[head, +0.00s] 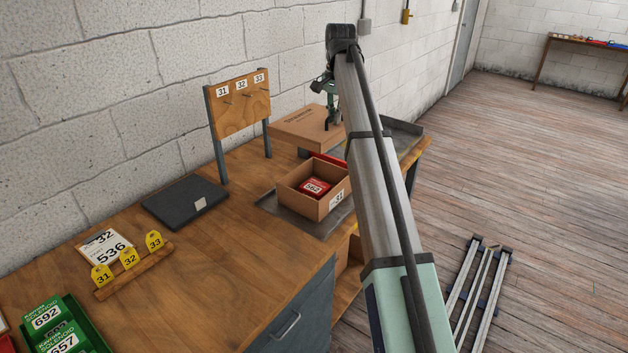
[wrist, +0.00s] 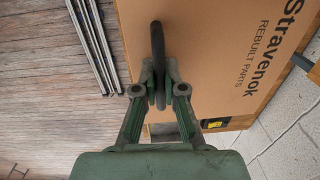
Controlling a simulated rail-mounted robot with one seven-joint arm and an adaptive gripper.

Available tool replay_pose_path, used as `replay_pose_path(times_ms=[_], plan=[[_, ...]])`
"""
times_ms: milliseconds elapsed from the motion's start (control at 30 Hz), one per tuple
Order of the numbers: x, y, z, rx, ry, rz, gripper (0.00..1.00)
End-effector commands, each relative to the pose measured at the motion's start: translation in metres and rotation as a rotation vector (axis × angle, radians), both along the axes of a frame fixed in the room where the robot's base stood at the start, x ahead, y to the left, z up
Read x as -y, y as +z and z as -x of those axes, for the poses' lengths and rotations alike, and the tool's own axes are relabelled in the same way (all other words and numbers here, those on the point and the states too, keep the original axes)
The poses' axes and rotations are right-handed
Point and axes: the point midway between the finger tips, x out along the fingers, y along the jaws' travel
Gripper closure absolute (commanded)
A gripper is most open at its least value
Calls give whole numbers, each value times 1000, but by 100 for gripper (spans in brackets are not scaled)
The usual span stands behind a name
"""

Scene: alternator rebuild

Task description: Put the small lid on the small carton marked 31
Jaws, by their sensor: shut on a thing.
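A cardboard lid (head: 297,128) is behind the open carton in the head view, near the bench's back right. Its top, printed "Stravenok rebuilt parts", fills much of the wrist view (wrist: 215,55). My gripper (head: 333,122) is shut on the lid's dark upright handle (wrist: 157,40); the closed fingers also show in the wrist view (wrist: 159,88). I cannot tell whether the lid touches anything below. The open small carton (head: 300,200) has a label that looks like 31, and a red box (head: 315,187) marked 962 lies inside it.
The carton stands on a grey tray (head: 275,205). A wooden board (head: 240,112) with number tags rises on posts left of the lid. A dark flat slab (head: 185,202), yellow number tags (head: 128,259) and green boxes (head: 60,325) are further left.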

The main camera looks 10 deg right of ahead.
Motion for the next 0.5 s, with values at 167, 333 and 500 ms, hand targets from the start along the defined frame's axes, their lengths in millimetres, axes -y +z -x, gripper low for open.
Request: replay_pose_path(times_ms=[167, 333, 500], plan=[[0, -34, 3, -3, -4, -1, 100], [0, -75, 3, -3, -3, -1, 100], [0, -114, 3, -3, -2, -1, 100]])
